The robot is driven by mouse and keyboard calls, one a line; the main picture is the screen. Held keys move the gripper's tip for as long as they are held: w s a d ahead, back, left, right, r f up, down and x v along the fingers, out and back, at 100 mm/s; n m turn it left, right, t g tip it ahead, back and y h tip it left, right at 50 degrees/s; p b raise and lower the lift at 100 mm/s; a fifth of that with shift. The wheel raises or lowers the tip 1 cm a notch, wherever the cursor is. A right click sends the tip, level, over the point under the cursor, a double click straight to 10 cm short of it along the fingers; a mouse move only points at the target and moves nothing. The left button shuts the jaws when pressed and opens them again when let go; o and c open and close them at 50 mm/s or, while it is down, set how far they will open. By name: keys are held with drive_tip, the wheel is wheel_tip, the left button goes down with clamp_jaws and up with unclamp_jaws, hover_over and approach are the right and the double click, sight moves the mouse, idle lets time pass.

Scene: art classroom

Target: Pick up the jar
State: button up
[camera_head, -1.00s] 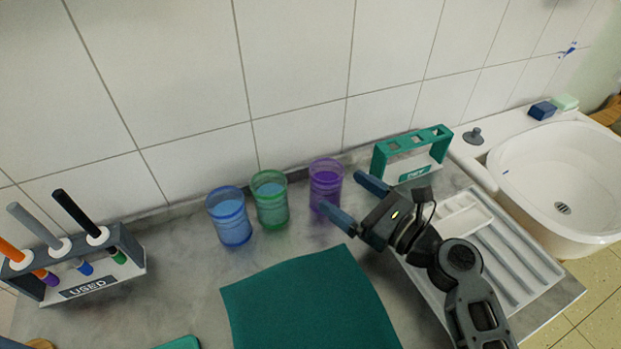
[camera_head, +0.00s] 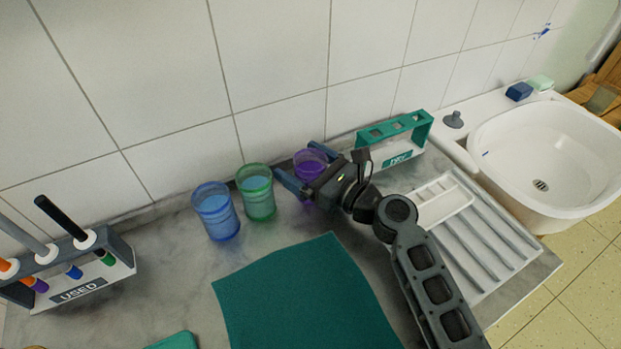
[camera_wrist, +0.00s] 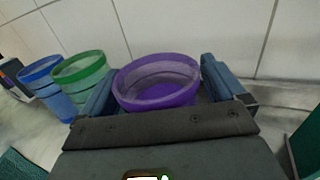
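Three clear jars stand in a row by the wall: a blue jar (camera_head: 216,212), a green jar (camera_head: 257,193) and a purple jar (camera_head: 311,162). My gripper (camera_head: 304,165) is at the purple jar, with one finger on its left and the other at its right back. In the wrist view the purple jar (camera_wrist: 157,82) sits between my two spread fingers, its rim in full view. I cannot tell from here whether the fingers touch it. The green jar (camera_wrist: 82,77) and blue jar (camera_wrist: 45,82) stand just left of my left finger. My gripper hides the purple jar's lower part.
A teal rack (camera_head: 398,139) stands just right of my gripper, near the wall. A white ribbed tray (camera_head: 484,252) and a sink (camera_head: 548,160) are farther right. A teal mat (camera_head: 300,296) lies in front.

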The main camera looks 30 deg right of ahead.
drive_tip(key=c, duration=1.2)
drive_tip(key=shift+r, duration=0.1)
